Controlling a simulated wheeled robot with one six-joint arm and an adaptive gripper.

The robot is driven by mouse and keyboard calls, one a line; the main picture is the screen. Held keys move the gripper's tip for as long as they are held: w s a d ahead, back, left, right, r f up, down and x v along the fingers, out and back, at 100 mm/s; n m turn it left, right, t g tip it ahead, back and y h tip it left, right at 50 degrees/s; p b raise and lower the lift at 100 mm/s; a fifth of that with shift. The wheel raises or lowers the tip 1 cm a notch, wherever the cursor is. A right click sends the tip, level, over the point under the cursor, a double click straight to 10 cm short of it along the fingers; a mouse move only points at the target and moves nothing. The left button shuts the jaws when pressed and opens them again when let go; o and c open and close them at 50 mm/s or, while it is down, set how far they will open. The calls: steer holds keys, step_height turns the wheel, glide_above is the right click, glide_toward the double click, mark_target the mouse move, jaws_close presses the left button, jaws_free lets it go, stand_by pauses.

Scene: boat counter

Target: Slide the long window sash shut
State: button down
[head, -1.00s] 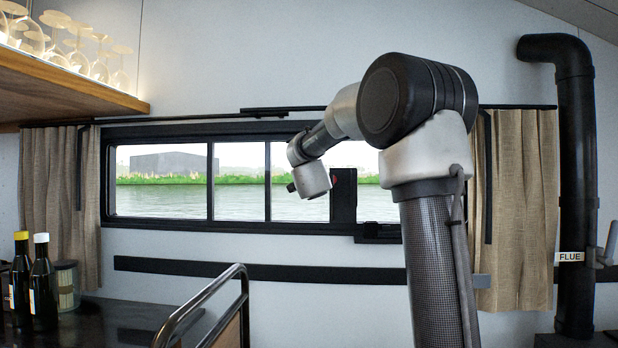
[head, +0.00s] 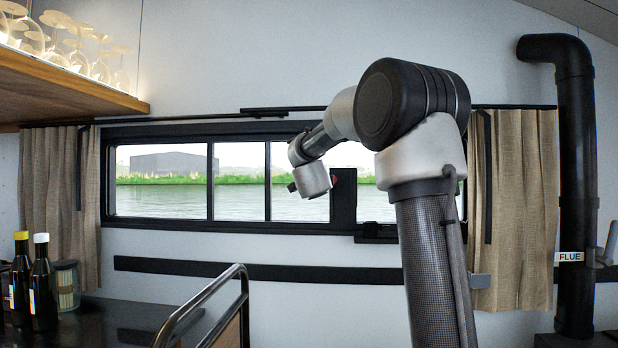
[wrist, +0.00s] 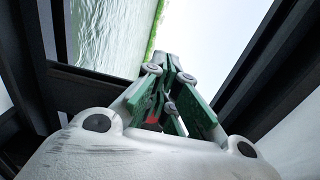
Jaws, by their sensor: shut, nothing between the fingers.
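The long window (head: 165,226) has a black frame set in the white wall, with water and a green bank outside. Dark uprights (head: 268,180) divide its glass. A wide black upright (head: 343,205) stands right of my wrist, with a small red spot at its edge. My arm hides much of the window's right part, so I cannot tell the sash's full extent. In the wrist view my gripper (wrist: 170,62) is shut and empty, its green-sided fingers together among dark frame bars. A red patch (wrist: 152,120) shows between the finger links. Contact with the sash is unclear.
Beige curtains hang left (head: 50,190) and right (head: 520,210) of the window. A black flue pipe (head: 575,200) stands far right. A curved metal rail (head: 205,293), bottles (head: 42,285) and a shelf of glasses (head: 60,82) are at the left. A dark strip (head: 230,269) runs below the window.

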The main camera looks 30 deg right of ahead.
stand_by(0.6)
glide_toward(362, 180)
steer(key=shift+x, duration=2.75)
steer(key=s+d, duration=0.1)
steer(key=d, duration=0.1)
steer(key=s+d, duration=0.1)
steer(key=shift+s+d, duration=0.3)
steer(key=shift+d, duration=0.1)
steer(key=v, duration=0.8)
